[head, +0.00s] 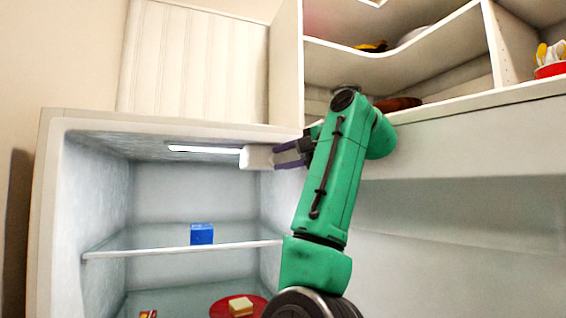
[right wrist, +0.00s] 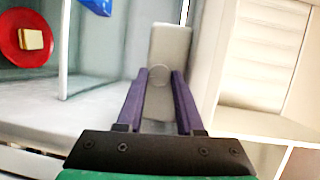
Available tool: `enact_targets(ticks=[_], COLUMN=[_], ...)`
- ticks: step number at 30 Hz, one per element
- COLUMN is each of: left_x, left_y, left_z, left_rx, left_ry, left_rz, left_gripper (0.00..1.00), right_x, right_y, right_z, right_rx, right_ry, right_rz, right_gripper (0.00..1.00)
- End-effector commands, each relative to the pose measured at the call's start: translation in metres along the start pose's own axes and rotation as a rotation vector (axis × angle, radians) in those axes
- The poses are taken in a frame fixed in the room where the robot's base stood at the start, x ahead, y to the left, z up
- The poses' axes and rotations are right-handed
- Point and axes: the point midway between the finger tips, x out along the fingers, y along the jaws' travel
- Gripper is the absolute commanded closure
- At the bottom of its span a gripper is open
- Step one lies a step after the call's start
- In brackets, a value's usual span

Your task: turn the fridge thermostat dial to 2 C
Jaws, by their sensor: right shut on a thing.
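The thermostat housing (head: 256,157) is a pale box at the top right inside the open fridge (head: 52,215), beside the light strip. In the right wrist view the housing (right wrist: 171,42) is a pale block with a small round dial (right wrist: 158,75) at its near end. My right gripper (head: 276,156) has its purple fingers at the housing. In the right wrist view the fingertips (right wrist: 159,77) sit on both sides of the dial and are shut on it. No number or mark on the dial can be read. My left gripper is not in view.
A blue box (head: 202,234) stands on the fridge's glass shelf (head: 150,253). Below, a red plate (head: 222,308) holds a sandwich (head: 241,306). Corner shelves (head: 440,38) with a red container (head: 551,70) are at upper right. The fridge's upper middle is clear.

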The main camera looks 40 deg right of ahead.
Motion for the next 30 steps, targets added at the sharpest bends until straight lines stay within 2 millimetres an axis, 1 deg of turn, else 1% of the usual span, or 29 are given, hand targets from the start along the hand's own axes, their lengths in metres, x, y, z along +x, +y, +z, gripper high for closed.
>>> enact_targets(ticks=[1,9,25,26,30], left_x=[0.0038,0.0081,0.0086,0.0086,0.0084], left_y=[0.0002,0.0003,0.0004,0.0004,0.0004], left_z=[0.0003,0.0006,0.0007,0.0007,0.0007], left_rx=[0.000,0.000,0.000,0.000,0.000], left_ry=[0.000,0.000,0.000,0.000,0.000], left_rz=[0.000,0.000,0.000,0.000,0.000], left_gripper=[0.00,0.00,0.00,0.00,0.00], right_x=[0.0020,0.0021,0.0020,0.0020,0.0014], right_y=[0.0064,0.0063,0.0057,0.0056,0.0044], right_z=[0.0005,0.0001,-0.0001,-0.0001,-0.0002], right_rx=[0.024,0.117,0.138,0.138,0.137], right_ry=[-0.005,-0.010,-0.011,-0.011,-0.011], right_rz=[0.004,-0.032,-0.040,-0.041,-0.045], right_gripper=[1.00,1.00,1.00,0.53,0.52])
